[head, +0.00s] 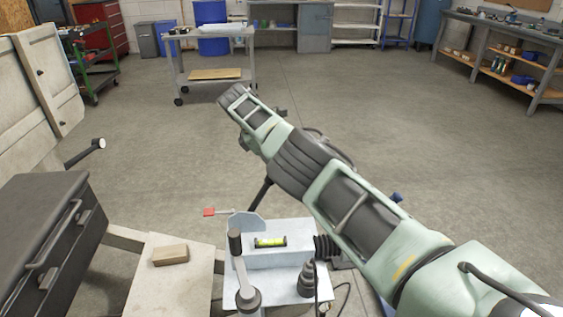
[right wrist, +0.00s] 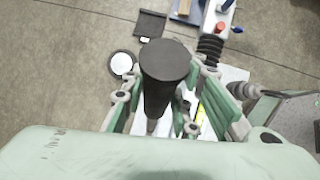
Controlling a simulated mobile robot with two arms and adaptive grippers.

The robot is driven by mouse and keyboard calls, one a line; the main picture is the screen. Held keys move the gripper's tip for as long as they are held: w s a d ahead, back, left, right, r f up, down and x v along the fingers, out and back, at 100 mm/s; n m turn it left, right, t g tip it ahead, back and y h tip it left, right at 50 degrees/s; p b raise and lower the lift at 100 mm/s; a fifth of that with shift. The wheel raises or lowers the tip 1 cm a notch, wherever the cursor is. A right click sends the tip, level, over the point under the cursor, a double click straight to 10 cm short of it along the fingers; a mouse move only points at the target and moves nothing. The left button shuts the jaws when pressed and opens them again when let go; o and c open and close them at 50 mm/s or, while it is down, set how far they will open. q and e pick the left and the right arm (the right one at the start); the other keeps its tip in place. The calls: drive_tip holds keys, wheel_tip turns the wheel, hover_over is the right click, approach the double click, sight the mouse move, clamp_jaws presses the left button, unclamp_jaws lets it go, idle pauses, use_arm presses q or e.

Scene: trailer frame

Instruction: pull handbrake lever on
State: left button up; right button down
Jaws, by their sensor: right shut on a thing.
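The handbrake lever (head: 262,192) is a dark rod rising at a slant beside a grey half-disc plate (head: 246,222) on the trailer coupling. Its upper part is hidden behind my right arm in the head view. In the right wrist view its black cylindrical grip (right wrist: 166,62) stands end-on toward the camera. My right gripper (right wrist: 157,105) is shut around it, with green fingers on both sides. My left gripper is in neither view.
The coupling plate carries a yellow spirit level (head: 270,242), black bellows (head: 326,247) and a grey post with a black grip (head: 236,242). A dark toolbox (head: 45,225) and wooden block (head: 171,254) are at left. A wheeled cart (head: 212,62) stands behind, with open floor around it.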

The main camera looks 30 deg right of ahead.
drive_tip(key=shift+w+a+r, duration=0.15)
drive_tip(key=shift+w+a, duration=0.05)
drive_tip(key=shift+a, duration=0.05)
drive_tip(key=c, duration=1.4)
unclamp_jaws()
drive_tip(key=shift+a, duration=0.1)
drive_tip(key=shift+s+d, duration=0.1)
drive_tip(key=shift+d, duration=0.1)
